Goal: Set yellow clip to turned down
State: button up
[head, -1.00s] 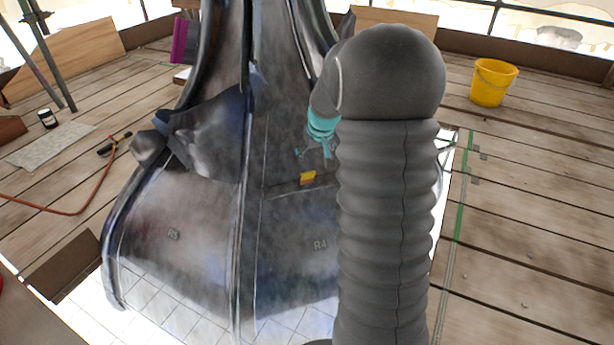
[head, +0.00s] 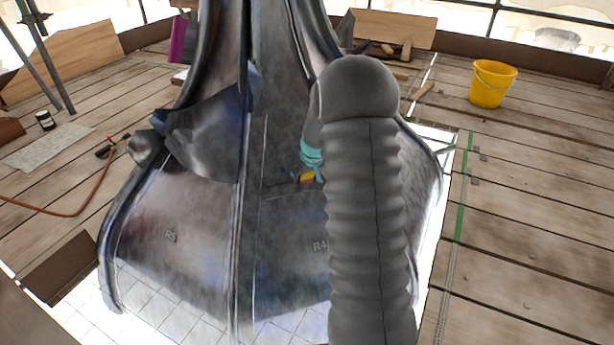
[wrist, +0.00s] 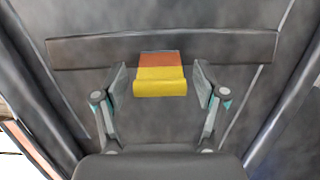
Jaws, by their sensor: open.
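The yellow clip (wrist: 160,86) is a small folded tab with an orange upper part, on the edge of a dark horizontal strip (wrist: 90,50) on the spire panel. It also shows in the head view (head: 307,177), partly covered by my gripper. In the wrist view my gripper (wrist: 160,90) is open, with one finger on each side of the clip and small gaps between. The yellow part appears to stand out from the panel, but its exact angle is hard to tell. In the head view my gripper (head: 312,172) is mostly hidden by my arm.
The lead-clad spire (head: 200,220) fills the middle, with raised ribs between its panels. A yellow bucket (head: 493,83) stands on the planks at the right. A red hose (head: 80,210) lies at the left. Tools and wood offcuts (head: 400,55) lie behind the spire.

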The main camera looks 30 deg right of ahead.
aim_at(305, 184)
jog(key=c, duration=1.1)
jog(key=shift+c, duration=0.2)
jog(key=shift+r+p, duration=0.1)
jog(key=shift+p, duration=0.2)
jog(key=g+p, duration=0.1)
jog(key=p, duration=0.2)
jog(key=shift+w+r, duration=0.3)
jog(key=g+p, duration=0.2)
jog(key=p, duration=0.2)
jog(key=shift+w, duration=0.4)
jog(key=g+p, duration=0.1)
jog(key=w+g+p, duration=0.1)
jog(key=p, duration=0.1)
jog(key=shift+w+d+f+g+y, duration=0.1)
jog(key=shift+d+f+g+y, duration=0.05)
jog(key=shift+f+g+y, duration=0.2)
jog(key=shift+w+f+g+p, duration=0.15)
jog(key=shift+w+g+p, duration=0.15)
jog(key=shift+g, duration=0.4)
jog(key=shift+w+f+g+p, duration=0.15)
jog(key=shift+g+p, duration=0.1)
jog(key=shift+g, duration=0.4)
jog(key=shift+w+g+y, duration=0.1)
jog(key=shift+g+y, duration=0.15)
jog(key=shift+g, duration=0.05)
